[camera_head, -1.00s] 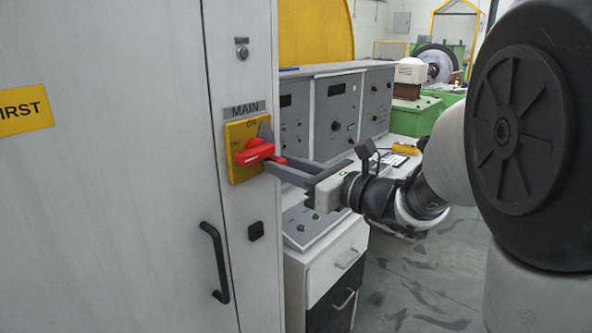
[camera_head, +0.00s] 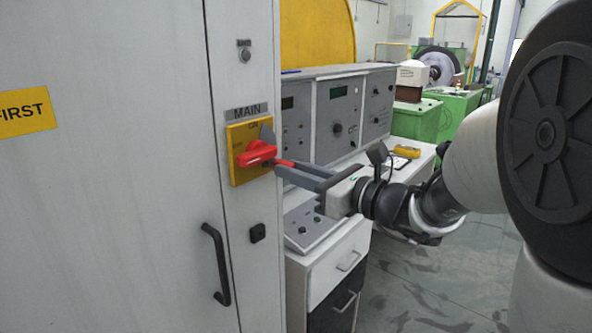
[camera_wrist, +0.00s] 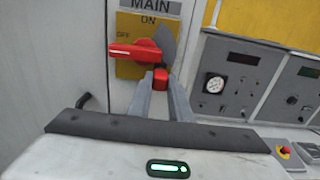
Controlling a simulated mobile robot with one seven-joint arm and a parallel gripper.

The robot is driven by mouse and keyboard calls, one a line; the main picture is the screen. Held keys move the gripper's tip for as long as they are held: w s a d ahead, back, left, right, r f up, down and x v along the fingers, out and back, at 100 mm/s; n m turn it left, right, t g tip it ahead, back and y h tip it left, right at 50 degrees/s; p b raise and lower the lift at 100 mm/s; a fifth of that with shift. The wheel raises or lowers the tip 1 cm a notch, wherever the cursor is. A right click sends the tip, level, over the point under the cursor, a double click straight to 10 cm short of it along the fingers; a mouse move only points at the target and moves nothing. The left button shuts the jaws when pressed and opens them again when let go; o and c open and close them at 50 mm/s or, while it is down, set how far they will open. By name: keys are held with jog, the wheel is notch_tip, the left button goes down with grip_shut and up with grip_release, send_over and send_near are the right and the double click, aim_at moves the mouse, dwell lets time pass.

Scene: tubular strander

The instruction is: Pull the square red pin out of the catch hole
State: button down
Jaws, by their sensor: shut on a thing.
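The square red pin (camera_wrist: 160,77) is between the fingertips of my gripper (camera_wrist: 161,88), which is shut on it. In the head view the pin (camera_head: 285,163) shows as a short red piece just right of the red switch handle. My gripper (camera_head: 283,168) reaches in from the right there. The red handle (camera_wrist: 134,51) sits on a yellow plate (camera_head: 238,174) under the MAIN label. A grey catch plate (camera_wrist: 168,42) stands beside the handle. The catch hole is hidden, and I cannot tell whether the pin's far end is still in it.
The switch is on a pale cabinet with a black door handle (camera_head: 216,263) below. A grey control desk (camera_head: 337,115) with dials stands close behind my gripper, above a drawer unit (camera_head: 333,268). Open floor (camera_head: 430,285) lies to the right.

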jog(key=shift+v, duration=1.65)
